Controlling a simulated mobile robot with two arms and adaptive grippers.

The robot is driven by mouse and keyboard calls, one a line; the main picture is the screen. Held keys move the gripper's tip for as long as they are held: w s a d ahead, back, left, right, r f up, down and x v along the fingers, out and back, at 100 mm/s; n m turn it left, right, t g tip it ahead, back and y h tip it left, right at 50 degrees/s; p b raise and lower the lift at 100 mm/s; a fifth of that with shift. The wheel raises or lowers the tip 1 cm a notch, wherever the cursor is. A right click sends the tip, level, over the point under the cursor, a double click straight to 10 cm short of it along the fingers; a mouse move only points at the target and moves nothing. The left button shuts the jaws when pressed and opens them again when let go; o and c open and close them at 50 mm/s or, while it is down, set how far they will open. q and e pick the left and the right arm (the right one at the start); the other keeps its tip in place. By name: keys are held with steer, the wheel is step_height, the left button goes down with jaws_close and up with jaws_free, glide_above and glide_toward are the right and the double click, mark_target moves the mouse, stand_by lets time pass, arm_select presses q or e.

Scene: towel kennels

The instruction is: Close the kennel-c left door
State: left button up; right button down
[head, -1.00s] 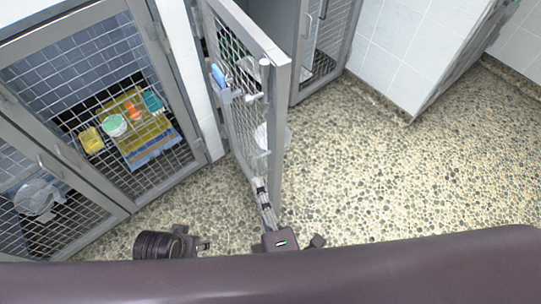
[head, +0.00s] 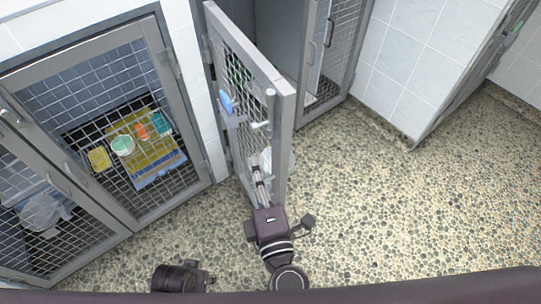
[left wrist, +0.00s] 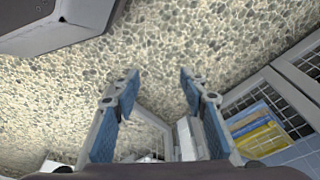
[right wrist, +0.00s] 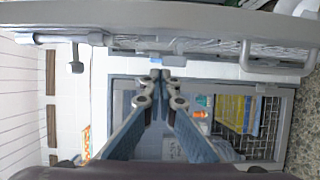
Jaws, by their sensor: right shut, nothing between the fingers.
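A grey mesh door (head: 281,130) stands open in the middle of the head view, jutting out from the kennel row; I take it for the kennel-c left door. It carries a bar latch and a blue clip (head: 226,103). My right gripper (head: 257,168) is by the door's lower free end, its fingers closed and empty; contact cannot be told. In the right wrist view the closed fingertips (right wrist: 160,76) point toward the door's frame (right wrist: 180,12) across the top. My left gripper (left wrist: 158,76) is open and empty above the pebbled floor; its fingers are hidden in the head view.
At left, shut mesh doors (head: 108,60) front a kennel with a yellow towel (head: 150,165), tubs and bottles. Another mesh door (head: 343,40) is behind the open one. A white tiled wall (head: 425,60) stands at right. Pebbled floor (head: 400,200) is clear at right.

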mark_target(271, 161)
arm_select(q)
steer(key=f, duration=0.1)
steer(key=s+f, duration=0.1)
steer(key=f, duration=0.1)
steer(key=shift+s+a+f+p, duration=0.1)
steer(key=shift+s+f+p, duration=0.1)
steer(key=shift+p, duration=0.15)
arm_select(e)
steer(key=w+d, duration=0.2)
steer(key=d, duration=0.1)
steer(key=shift+d, duration=0.3)
arm_select(q)
steer(key=shift+r, duration=0.1)
arm_select(e)
steer(key=shift+d, duration=0.1)
